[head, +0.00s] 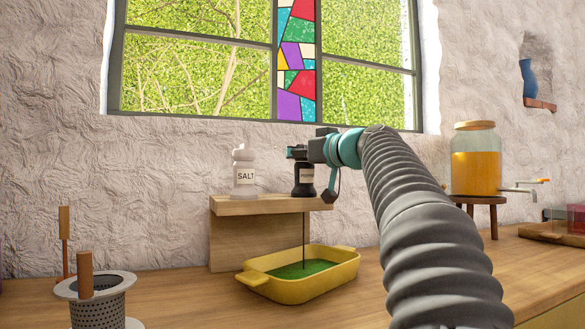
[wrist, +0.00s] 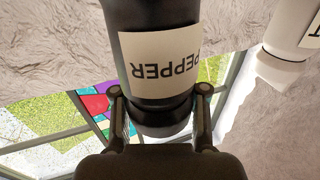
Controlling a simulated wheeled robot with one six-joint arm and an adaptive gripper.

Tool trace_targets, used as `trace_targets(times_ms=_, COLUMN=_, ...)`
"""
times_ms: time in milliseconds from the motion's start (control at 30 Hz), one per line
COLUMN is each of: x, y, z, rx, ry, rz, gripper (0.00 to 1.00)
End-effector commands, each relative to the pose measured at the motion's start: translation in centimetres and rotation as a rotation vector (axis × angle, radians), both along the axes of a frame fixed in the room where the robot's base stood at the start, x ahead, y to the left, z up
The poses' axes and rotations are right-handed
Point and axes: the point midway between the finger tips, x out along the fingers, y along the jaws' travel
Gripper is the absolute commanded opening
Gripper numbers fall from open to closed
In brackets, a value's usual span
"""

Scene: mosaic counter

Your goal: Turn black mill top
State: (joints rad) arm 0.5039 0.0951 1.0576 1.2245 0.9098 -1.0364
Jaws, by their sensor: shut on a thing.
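The black mill (head: 305,181) stands upright at the right end of a raised wooden shelf (head: 268,206), its top hidden behind my gripper (head: 303,152). In the wrist view the black mill (wrist: 150,20) appears upside down, with a pale label reading PEPPER. My gripper (wrist: 160,92) has a finger on each side of the mill's narrower top and is shut on it. A thin dark vertical line (head: 303,238) runs from under the shelf end down to the green contents of a yellow dish (head: 312,290).
A white salt mill (head: 244,176) stands to the left on the same shelf. A jar of orange liquid (head: 476,172) stands on a stool at right. A perforated metal container (head: 98,305) is at the front left.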

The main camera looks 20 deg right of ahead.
Motion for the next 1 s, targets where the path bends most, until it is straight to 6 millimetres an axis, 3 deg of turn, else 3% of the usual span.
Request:
trace_targets(times_ms=400, x=0.3, y=-0.4, z=-0.2, rx=0.001, ry=0.009, rz=-0.278, gripper=0.00)
trace_targets(times_ms=1000, x=0.3, y=-1.0, z=-0.4, rx=0.001, ry=0.010, rz=-0.423, gripper=0.00)
